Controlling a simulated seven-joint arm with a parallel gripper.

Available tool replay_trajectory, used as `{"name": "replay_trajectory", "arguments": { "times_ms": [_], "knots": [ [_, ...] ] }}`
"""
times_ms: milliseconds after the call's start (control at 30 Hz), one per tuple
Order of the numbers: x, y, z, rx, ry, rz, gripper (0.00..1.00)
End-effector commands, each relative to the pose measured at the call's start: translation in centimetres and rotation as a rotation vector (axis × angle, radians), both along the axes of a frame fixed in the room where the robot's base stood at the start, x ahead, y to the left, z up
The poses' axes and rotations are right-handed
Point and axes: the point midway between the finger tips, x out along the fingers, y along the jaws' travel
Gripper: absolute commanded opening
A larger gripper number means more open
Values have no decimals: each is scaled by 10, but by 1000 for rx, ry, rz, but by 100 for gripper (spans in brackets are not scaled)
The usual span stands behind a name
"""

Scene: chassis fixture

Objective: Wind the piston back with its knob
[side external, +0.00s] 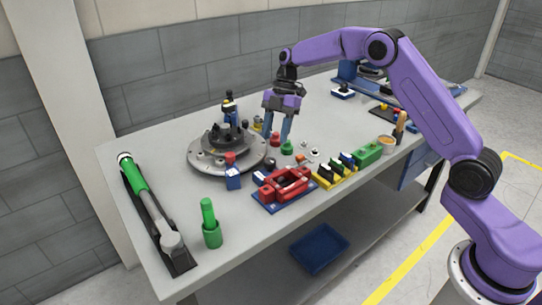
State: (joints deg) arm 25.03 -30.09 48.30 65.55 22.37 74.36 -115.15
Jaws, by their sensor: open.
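A red caliper-like block (284,184) sits on a blue base plate near the front edge of the table. The piston and its knob are too small here to tell apart with certainty; dark parts show inside the red block. My gripper (277,137) points down with its two blue fingers apart. It is behind the red block, above or beside a small red part (275,140) and a green part (287,147). I cannot tell whether a finger touches either. Nothing is seen held.
A round grey disc assembly (204,163) stands left of my gripper. A green-handled tool (137,178) lies in a black tray at far left, near a green cylinder (211,232). A yellow rack (333,178) and green block (367,153) stand right of the red block.

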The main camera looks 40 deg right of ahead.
Motion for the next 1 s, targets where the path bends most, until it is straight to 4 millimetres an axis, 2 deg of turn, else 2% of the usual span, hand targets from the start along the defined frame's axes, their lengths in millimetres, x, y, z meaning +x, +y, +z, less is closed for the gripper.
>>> {"name": "replay_trajectory", "arguments": {
  "times_ms": [200, 400, 600, 833, 867, 900, 967, 1000],
  "knots": [
    [-7, 14, -38, -1, 3, 2, 47],
    [-10, 22, -59, 0, 2, -1, 47],
    [-11, 25, -68, 0, 0, -1, 47],
    [-11, 25, -68, 0, 0, -1, 47],
    [-11, 25, -68, 0, 0, -1, 41],
    [-11, 25, -68, 0, 0, -1, 28],
    [-11, 26, -68, 0, -1, 0, 8],
    [-11, 26, -68, 0, -1, 0, 7]
  ]
}}
